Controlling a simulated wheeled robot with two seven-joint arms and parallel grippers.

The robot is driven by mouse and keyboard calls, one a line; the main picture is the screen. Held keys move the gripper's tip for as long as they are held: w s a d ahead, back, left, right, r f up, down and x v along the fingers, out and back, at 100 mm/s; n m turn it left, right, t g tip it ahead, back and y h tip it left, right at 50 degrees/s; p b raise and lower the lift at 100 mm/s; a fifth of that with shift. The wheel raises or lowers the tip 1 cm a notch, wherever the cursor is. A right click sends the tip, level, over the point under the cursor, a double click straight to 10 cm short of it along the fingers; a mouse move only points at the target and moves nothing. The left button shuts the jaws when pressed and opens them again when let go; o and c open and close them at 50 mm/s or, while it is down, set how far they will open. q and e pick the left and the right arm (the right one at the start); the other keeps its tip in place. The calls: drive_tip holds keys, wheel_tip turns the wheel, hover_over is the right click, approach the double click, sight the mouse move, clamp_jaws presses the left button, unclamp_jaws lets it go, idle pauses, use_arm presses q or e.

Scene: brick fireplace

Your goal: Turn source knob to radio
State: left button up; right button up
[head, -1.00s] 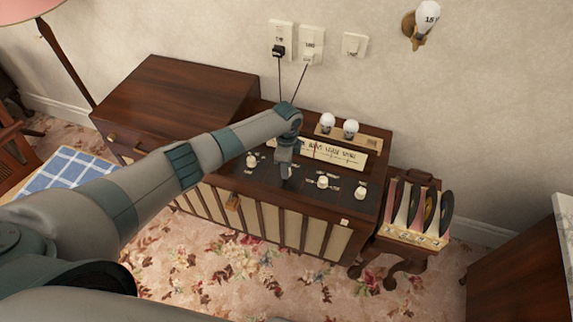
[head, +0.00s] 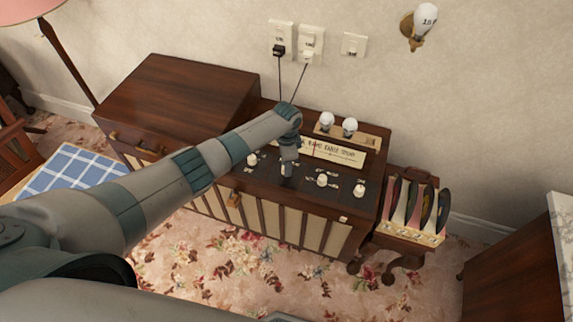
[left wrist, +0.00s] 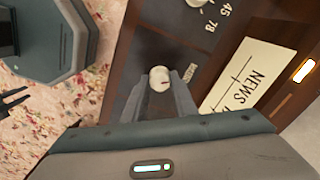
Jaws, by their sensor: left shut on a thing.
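The wooden radio console (head: 368,222) stands against the wall with a dark control panel bearing a row of white knobs. My left gripper (head: 287,172) reaches down over the panel and is shut on the second knob from the left. In the left wrist view that knob (left wrist: 159,78) sits between the fingertips of the gripper (left wrist: 162,84), with a small dark mark on its face. The small label beside it is too small to read, so I cannot tell its setting. The other knobs are the left one (head: 252,159), a middle-right one (head: 322,180) and a right one (head: 359,190).
A cream dial strip (head: 340,153) and two white bulbs (head: 327,121) are behind the knobs. A wooden cabinet (head: 175,95) adjoins on the left. A record rack (head: 412,235) stands on the right. Two cords run up to wall outlets (head: 311,43) behind my arm.

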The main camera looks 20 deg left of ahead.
use_arm(q)
drive_tip(key=o, duration=1)
drive_tip(key=shift+o, duration=0.2)
wheel_tip(320, 180, up, 17)
drive_tip(key=b, duration=0.3)
drive_tip(key=shift+r, duration=0.2)
